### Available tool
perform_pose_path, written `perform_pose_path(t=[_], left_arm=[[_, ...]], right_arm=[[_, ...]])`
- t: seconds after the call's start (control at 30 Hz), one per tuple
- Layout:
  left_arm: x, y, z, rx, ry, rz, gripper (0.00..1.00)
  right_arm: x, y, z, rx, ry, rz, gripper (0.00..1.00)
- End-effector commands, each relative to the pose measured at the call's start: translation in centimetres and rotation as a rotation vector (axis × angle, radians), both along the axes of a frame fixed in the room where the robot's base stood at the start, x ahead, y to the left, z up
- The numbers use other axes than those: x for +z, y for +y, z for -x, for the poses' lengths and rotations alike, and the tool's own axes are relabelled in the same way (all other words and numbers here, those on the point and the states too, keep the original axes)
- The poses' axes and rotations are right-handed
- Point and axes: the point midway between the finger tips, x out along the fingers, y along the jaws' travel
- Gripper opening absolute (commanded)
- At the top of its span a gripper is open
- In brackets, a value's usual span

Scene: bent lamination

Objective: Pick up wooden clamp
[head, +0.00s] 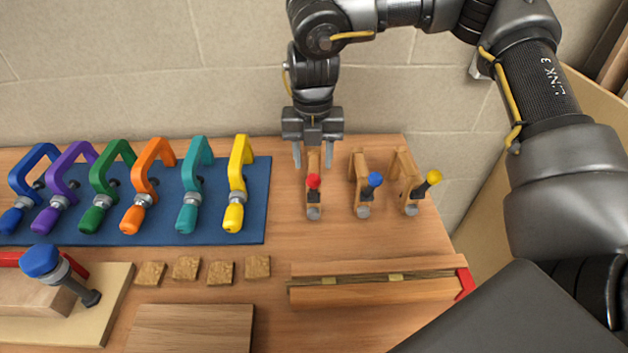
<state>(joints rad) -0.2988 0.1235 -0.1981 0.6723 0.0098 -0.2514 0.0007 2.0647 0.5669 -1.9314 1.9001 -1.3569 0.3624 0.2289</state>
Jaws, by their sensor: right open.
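Three wooden clamps stand in a row on the right part of the table. The clamp with the red knob (313,194) is leftmost, the one with the blue knob (363,180) is in the middle, and the one with the yellow knob (405,180) is rightmost. My right gripper (311,158) points down over the red-knobbed clamp. Its fingers are open, one on each side of that clamp's upper back part. I cannot tell whether the fingers touch it. My left gripper is not in view.
Several coloured C-clamps (150,185) lie on a blue mat (258,200) at left. Small cork-like blocks (187,267), a wooden board (190,330) and a long lamination with a red end (385,290) lie in front. A wall (230,70) stands behind the table.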

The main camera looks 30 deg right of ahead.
Motion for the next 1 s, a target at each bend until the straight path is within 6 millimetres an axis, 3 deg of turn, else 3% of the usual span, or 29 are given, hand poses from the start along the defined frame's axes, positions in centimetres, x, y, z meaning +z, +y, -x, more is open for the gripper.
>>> perform_pose_path(t=[0.33,0.67,1.0], left_arm=[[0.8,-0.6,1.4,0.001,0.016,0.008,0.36],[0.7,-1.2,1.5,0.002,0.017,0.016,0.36],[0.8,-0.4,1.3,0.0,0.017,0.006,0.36]], right_arm=[[-4.4,-0.3,-0.1,0.0,0.002,0.001,0.45],[-5.1,-0.3,-0.1,0.0,0.0,0.001,0.44],[-5.0,-0.3,-0.1,0.0,0.0,0.001,0.0]])
